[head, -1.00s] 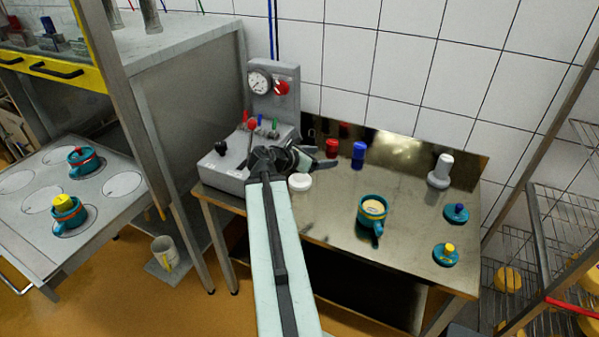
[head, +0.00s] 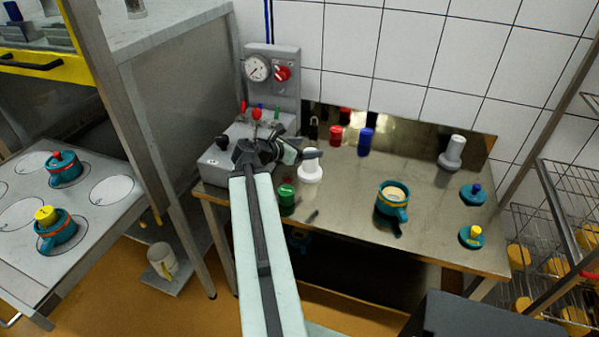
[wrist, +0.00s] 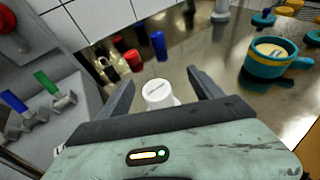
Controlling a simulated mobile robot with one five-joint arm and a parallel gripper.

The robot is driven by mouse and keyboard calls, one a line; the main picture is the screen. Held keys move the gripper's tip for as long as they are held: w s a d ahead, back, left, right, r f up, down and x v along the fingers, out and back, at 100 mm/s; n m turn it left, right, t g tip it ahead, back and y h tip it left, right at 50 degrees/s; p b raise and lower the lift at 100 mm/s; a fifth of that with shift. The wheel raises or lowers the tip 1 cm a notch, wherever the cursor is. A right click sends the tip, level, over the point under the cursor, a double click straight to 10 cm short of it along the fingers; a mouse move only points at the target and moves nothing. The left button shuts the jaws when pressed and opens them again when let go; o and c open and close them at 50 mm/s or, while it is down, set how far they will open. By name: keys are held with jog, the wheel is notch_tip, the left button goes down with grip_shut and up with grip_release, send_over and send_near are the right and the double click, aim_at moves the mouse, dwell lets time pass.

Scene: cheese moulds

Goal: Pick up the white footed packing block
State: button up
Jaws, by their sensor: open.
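The white footed packing block (head: 310,172) stands upright on the steel table, a narrower post on a wide round foot. In the wrist view, its round white top (wrist: 158,91) shows between my two fingers, with its lower part hidden by my gripper body. My gripper (head: 302,154) is open and empty, just left of and partly over the block in the head view. In the wrist view, the gripper (wrist: 160,82) has dark fingers either side of the block with gaps; I cannot tell the exact height between them.
A green block (head: 287,195) stands close in front. Red (head: 336,136) and blue (head: 366,141) blocks stand behind. A light grey footed block (head: 453,153) is at the right back. A teal mould (head: 392,202) and teal lids (head: 473,194) occupy the right side. A grey gauge box (head: 222,165) stands left.

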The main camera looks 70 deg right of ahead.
jog(key=f+b, duration=0.1)
jog(key=f, duration=0.1)
jog(key=w+f+b, duration=0.1)
jog(key=f+b, duration=0.1)
jog(key=shift+f+b, duration=0.3)
jog(key=shift+f, duration=0.05)
jog(key=shift+b+x, duration=0.5)
jog(key=shift+x, duration=0.7)
jog(key=x, duration=0.1)
jog(key=b+x, duration=0.1)
jog(key=x, duration=0.2)
jog(key=shift+w+d+f+b, duration=0.1)
jog(key=shift+w+d+b, duration=0.15)
jog(key=shift+d, duration=0.25)
jog(key=shift+s+d, duration=0.2)
jog(key=shift+d, duration=0.1)
jog(key=shift+a, duration=0.1)
grip_shut()
notch_tip(320, 180, up, 10)
jog(key=p, duration=1)
